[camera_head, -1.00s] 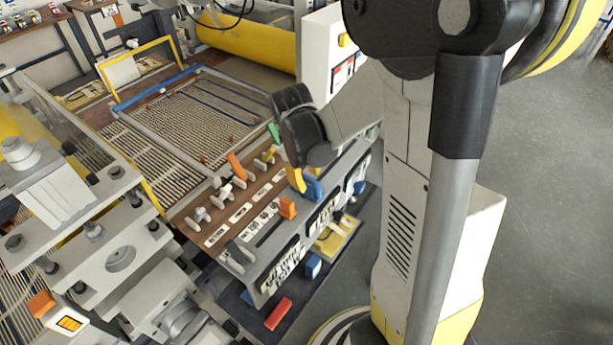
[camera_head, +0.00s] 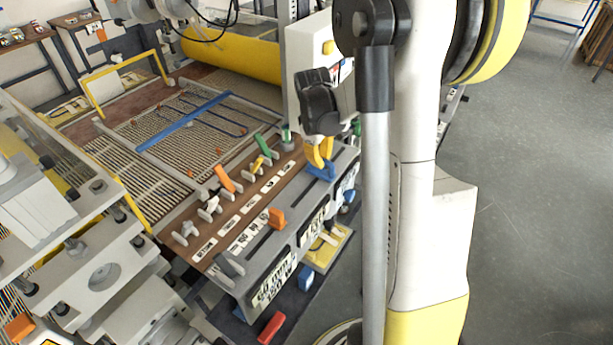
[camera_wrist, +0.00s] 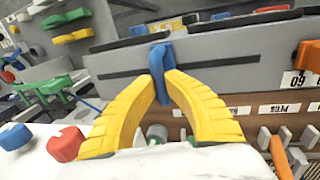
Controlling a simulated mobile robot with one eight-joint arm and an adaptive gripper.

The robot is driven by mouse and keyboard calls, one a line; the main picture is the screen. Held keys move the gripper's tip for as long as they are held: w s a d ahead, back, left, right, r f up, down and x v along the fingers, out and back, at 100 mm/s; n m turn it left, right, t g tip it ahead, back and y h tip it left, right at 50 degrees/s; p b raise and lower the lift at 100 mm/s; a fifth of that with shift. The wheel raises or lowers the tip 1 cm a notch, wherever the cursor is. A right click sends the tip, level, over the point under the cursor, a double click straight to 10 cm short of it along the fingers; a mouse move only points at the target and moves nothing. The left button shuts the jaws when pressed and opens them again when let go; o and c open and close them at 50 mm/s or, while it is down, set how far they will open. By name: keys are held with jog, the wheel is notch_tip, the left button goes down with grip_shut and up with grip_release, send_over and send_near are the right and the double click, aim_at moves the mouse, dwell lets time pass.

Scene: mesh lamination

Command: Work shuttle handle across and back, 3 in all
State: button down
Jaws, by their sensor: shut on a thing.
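The blue handle in the console's slot, seemingly the shuttle handle (camera_wrist: 158,66), stands upright in the middle of the wrist view. A dark slot (camera_wrist: 235,59) runs to both sides of it. My gripper (camera_wrist: 161,78) has its yellow curved fingers closed on the handle from both sides. In the head view my gripper (camera_head: 319,150) is at the far right end of the console (camera_head: 250,225), and the handle (camera_head: 322,171) shows just below the fingertips. A blue bar (camera_head: 185,124) lies across the middle of the mesh bed (camera_head: 190,145).
Several small levers, orange (camera_head: 226,178), yellow and green, line the brown panel. A white cabinet (camera_head: 307,65) stands just behind my gripper. Grey floor (camera_head: 535,170) is open at the right.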

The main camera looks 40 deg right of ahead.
jog(key=shift+w+d, duration=0.2)
jog(key=shift+d, duration=0.4)
jog(key=shift+w+d, duration=0.15)
jog(key=shift+d, duration=0.4)
jog(key=c, duration=1.4)
grip_release()
jog(key=shift+r, duration=0.1)
jog(key=r, duration=0.4)
jog(key=a+r, duration=0.1)
jog(key=r, duration=0.2)
jog(key=a+r, duration=0.1)
jog(key=r, duration=0.3)
jog(key=shift+s+a+r, duration=0.15)
jog(key=shift+s+r, duration=0.15)
jog(key=shift+s, duration=0.05)
